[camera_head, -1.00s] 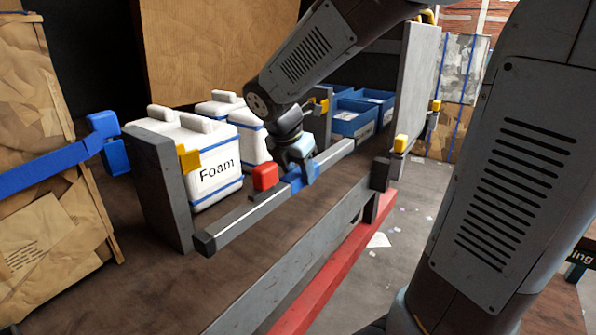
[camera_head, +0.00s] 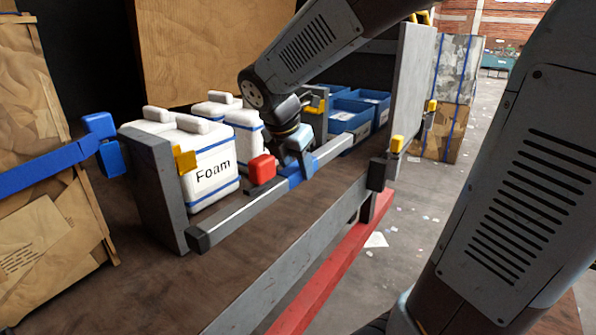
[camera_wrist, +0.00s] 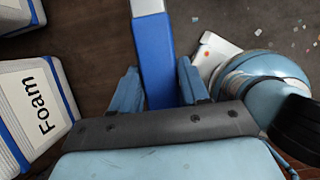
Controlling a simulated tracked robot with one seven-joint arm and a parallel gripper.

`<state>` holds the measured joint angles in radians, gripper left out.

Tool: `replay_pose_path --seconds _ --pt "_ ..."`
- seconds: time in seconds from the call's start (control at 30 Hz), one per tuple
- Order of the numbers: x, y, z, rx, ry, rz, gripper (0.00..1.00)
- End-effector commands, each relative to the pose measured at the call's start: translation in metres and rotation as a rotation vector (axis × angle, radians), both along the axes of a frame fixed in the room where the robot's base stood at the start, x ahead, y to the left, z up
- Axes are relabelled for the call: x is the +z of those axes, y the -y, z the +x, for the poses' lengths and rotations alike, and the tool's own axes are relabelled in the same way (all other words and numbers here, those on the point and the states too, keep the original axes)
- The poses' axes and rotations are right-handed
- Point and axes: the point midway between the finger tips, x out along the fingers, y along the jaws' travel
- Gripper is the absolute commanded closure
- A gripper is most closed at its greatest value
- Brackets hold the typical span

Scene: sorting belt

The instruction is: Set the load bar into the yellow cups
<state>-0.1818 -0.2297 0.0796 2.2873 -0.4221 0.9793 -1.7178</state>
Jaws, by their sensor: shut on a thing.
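The load bar (camera_head: 240,212) is a long grey bar with dark ends and a blue middle section. Another yellow cup (camera_head: 397,145) is beyond the bar's right end. Other yellow pieces (camera_head: 318,104) show behind, partly hidden.
White Foam containers (camera_head: 213,172) stand behind the bar. Blue bins (camera_head: 350,116) are at the back right. A grey upright panel (camera_head: 412,85) stands right of them. A red rail (camera_head: 335,262) runs along the front edge. The brown surface (camera_head: 255,265) before the bar is clear.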

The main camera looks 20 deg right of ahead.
Motion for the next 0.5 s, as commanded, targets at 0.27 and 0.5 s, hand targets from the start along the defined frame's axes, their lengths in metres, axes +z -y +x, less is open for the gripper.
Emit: replay_pose_path --seconds 0.27,0.5 --pt "0.02 0.0 0.001 0.001 0.003 0.0 1.0" --pt "0.036 0.0 0.001 0.002 0.004 0.001 1.0"
